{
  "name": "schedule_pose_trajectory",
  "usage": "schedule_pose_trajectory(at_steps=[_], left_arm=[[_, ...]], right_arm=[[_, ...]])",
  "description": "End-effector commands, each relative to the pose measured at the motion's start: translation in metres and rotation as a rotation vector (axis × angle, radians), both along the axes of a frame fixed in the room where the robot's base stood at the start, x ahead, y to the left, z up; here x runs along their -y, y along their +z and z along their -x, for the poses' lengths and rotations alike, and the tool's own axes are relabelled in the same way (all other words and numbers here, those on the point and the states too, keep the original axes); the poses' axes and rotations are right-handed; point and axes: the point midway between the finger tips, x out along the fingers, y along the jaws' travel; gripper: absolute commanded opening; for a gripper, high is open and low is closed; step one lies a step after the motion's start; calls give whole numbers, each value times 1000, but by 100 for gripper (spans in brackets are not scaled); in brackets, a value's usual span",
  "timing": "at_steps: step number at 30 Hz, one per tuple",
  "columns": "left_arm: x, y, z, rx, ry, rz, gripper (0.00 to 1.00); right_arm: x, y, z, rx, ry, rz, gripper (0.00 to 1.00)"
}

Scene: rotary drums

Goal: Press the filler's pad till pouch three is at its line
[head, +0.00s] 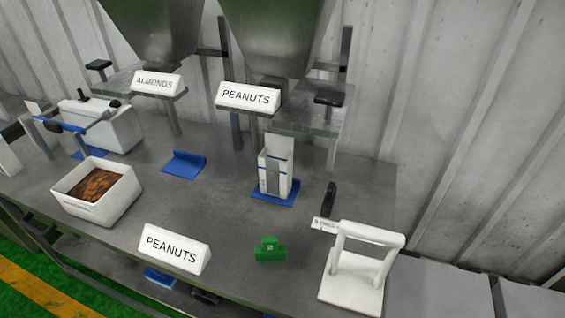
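A white pouch (276,165) with a grey window strip and blue marks stands upright and open-topped in a blue holder (275,194), below the filler hopper (275,40) labelled PEANUTS (248,96). Its number, its line and its fill level are too small to read. A black pad (330,98) sits on the shelf to the right of the PEANUTS sign. Another black pad (98,65) sits left of the ALMONDS sign (158,83), under the second hopper (155,30). Neither of my grippers can be made out in the head view.
A white bin (75,207) with brown contents and a white machine (108,127) stand at the left. An empty blue holder (185,164) lies mid-bench. A second PEANUTS sign (174,248), a green block (270,250) and a white frame (352,282) stand along the front. Bare bench lies between.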

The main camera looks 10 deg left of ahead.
Motion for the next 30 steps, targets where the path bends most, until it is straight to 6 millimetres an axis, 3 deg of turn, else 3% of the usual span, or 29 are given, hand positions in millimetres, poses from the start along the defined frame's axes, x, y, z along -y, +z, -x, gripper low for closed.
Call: schedule_pose_trajectory(at_steps=[7, 17, 30], left_arm=[[0, 0, 0, 1, 0, 0, 0], [0, 0, 0, 1, 0, 0, 0], [0, 0, 0, 1, 0, 0, 0]], right_arm=[[-3, 0, 0, -1, -1, -3, 43], [-3, 0, 0, -1, 0, -3, 0], [-3, 0, 0, -1, 0, -3, 0]])
